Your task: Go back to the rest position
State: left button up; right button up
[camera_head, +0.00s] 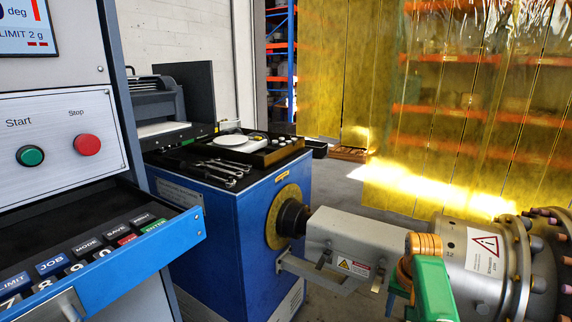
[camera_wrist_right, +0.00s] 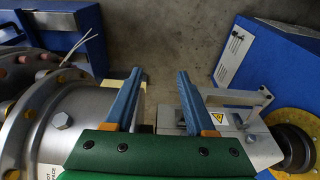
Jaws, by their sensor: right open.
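My right gripper (camera_wrist_right: 159,76) shows in the wrist view with its two blue fingers apart and nothing seen between them. Its green body also shows in the head view (camera_head: 432,288), at the bottom right in front of the rotor and the grey shaft cover. The steel rotor (camera_head: 478,262), with a bolted flange and a warning label, lies at the right of the head view. It fills the left of the wrist view (camera_wrist_right: 60,122). The grey shaft cover (camera_head: 345,236) runs left from the rotor to the blue machine. My left gripper is not in view.
A blue cabinet (camera_head: 228,225) carries spanners (camera_head: 228,168) and a tray with a white scale (camera_head: 231,143). The control panel (camera_head: 60,145), with green and red buttons and a key shelf (camera_head: 180,232), stands at the left. A yellow curtain (camera_head: 430,110) hangs behind. Floor between is clear.

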jog(key=s+f+n+h+p, duration=0.1)
jog(key=s+f+n+p, duration=0.1)
jog(key=s+f, duration=0.7)
jog(key=s+f+n+p, duration=0.3)
jog(key=s+f, duration=0.2)
jog(key=f, duration=0.8)
pick_arm(q)
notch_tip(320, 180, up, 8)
jog(key=p, duration=0.3)
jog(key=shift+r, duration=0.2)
pick_arm(e)
jog(key=s+a+f+n+y, duration=0.1)
jog(key=s+a+f+n, duration=0.1)
jog(key=s, duration=1.2)
jog(key=s+a+f+n+y, duration=0.1)
jog(key=s+a+f, duration=0.4)
jog(key=s, duration=0.9)
jog(key=shift+s+f+n+g, duration=0.15)
jog(key=shift+f+n+g, duration=0.15)
jog(key=shift+f+n, duration=0.15)
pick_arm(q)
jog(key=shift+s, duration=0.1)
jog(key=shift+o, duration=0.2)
